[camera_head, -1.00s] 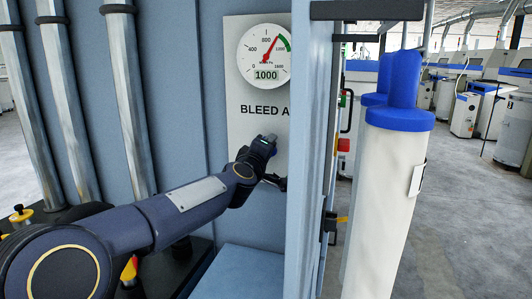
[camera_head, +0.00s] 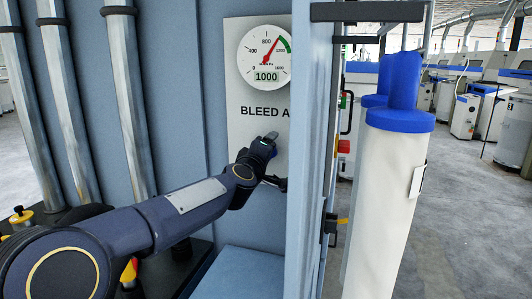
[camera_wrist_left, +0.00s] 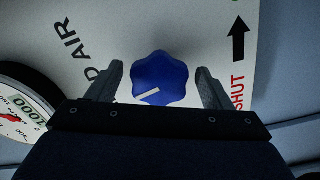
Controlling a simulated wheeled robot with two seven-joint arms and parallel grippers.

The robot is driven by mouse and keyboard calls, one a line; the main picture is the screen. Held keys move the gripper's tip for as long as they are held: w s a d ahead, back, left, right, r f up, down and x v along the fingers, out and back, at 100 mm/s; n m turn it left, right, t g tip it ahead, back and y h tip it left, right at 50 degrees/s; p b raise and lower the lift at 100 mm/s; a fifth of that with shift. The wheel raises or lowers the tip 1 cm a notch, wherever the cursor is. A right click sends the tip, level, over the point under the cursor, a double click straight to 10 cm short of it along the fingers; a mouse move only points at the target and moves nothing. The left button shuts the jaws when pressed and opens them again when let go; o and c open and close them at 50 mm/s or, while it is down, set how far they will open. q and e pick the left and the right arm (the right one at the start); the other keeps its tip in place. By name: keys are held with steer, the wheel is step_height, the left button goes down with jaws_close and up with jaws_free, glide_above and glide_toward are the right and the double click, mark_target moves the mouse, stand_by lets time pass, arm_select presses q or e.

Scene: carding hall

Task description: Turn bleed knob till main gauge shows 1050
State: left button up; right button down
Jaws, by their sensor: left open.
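The main gauge (camera_head: 264,56) is a round white dial with a red needle and a green arc; its digital window reads 1000. It shows partly at the left edge of the left wrist view (camera_wrist_left: 22,118). The bleed knob (camera_wrist_left: 160,78) is blue and lobed, with a white pointer line aimed to the lower left of that view. My left gripper (camera_wrist_left: 159,70) is open, with one finger on each side of the knob and a visible gap at each side. In the head view, my left gripper (camera_head: 270,139) is at the panel below the gauge and mostly hides the knob.
The white panel (camera_head: 240,135) has partly hidden "BLEED A…" lettering. In the left wrist view, an arrow (camera_wrist_left: 238,45) and red "SHUT" lettering lie right of the knob. A blue-grey upright (camera_head: 309,150) stands close right of my gripper. White cylinders with blue tops (camera_head: 385,200) stand farther right.

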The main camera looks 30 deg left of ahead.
arm_select(q)
steer(key=v, duration=0.7)
steer(key=shift+s, duration=0.4)
steer(key=shift+d, duration=0.1)
